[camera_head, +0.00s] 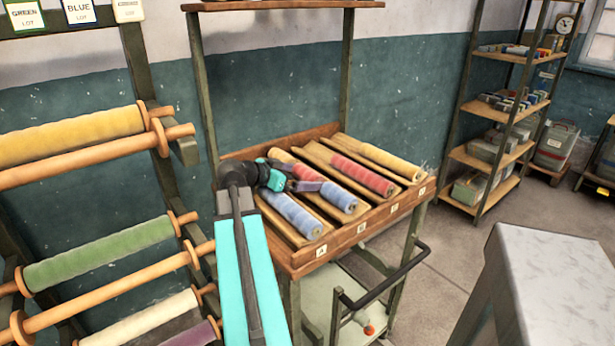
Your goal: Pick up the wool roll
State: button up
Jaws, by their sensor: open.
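Several wool rolls lie side by side in the slanted wooden tray of a cart. A blue roll (292,214) is at the left. A red roll (364,176) and a yellow roll (378,158) lie further right. My gripper (312,186) is open and empty, over the left part of the tray. I cannot tell whether it touches a roll.
The wooden tray (380,221) has labelled slots. A rack at left holds yellow (70,138), green (100,254), cream and purple rolls on wooden bars. A cart handle (388,278) juts forward. A grey-topped block (560,285) stands at right. Shelves (500,160) stand behind; open floor lies between.

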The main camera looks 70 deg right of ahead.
aim_at(303, 173)
dwell(0.4)
jog(key=c, duration=0.8)
jog(key=shift+r, duration=0.1)
jog(key=shift+r+b, duration=0.35)
jog(key=shift+r, duration=4.55)
jog(key=shift+r+p, duration=1.15)
